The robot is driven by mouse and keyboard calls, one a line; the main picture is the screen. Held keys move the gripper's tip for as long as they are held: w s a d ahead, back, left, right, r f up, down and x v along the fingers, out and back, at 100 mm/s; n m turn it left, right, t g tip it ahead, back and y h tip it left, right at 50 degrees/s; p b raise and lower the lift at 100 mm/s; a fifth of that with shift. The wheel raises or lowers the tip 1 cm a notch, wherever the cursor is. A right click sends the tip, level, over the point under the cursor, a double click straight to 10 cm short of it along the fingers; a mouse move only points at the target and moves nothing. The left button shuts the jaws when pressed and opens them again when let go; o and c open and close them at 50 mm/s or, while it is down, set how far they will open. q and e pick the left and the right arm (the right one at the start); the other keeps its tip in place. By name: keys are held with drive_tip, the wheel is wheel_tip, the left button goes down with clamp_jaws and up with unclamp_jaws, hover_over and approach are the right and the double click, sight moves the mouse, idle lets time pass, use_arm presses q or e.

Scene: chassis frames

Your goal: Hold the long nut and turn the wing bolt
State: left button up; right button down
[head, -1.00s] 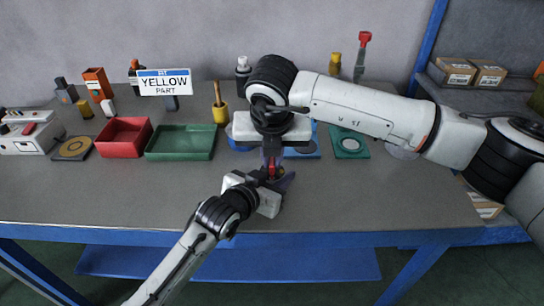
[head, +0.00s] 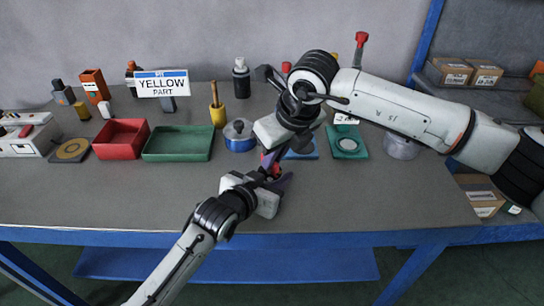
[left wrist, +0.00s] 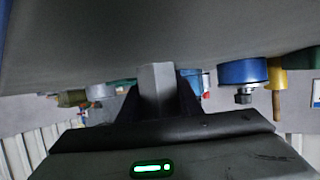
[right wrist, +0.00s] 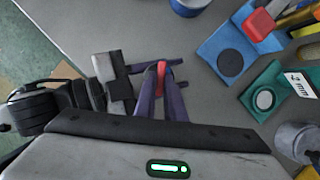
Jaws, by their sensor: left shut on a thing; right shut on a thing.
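The long nut (left wrist: 157,88) is a grey six-sided piece, upright in the left wrist view between the dark fingers of my left gripper (left wrist: 160,100). My left gripper also shows in the head view (head: 277,181) and is shut on the nut above the table. The wing bolt (right wrist: 161,68) has a red top, seen in the right wrist view between the purple fingertips of my right gripper (right wrist: 161,80). My right gripper, above the left one in the head view (head: 271,161), is shut on it. The joint between bolt and nut is hidden.
A red tray (head: 121,153) and a green tray (head: 178,157) stand on the table left of my grippers. The table's front strip is clear.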

drive_tip(key=shift+d+f+n+g, duration=0.2)
drive_tip(key=shift+n+g, duration=0.1)
drive_tip(key=shift+n, duration=0.8)
drive_tip(key=shift+f+y, duration=0.1)
drive_tip(key=shift+y, duration=0.2)
drive_tip(key=c, duration=1.8)
unclamp_jaws()
drive_tip(key=shift+w, duration=0.1)
drive_tip(key=shift+r, duration=0.2)
drive_tip(key=shift+r, duration=0.2)
drive_tip(key=v, duration=1.1)
drive_tip(key=shift+d+r, duration=0.1)
drive_tip(key=shift+r, duration=0.1)
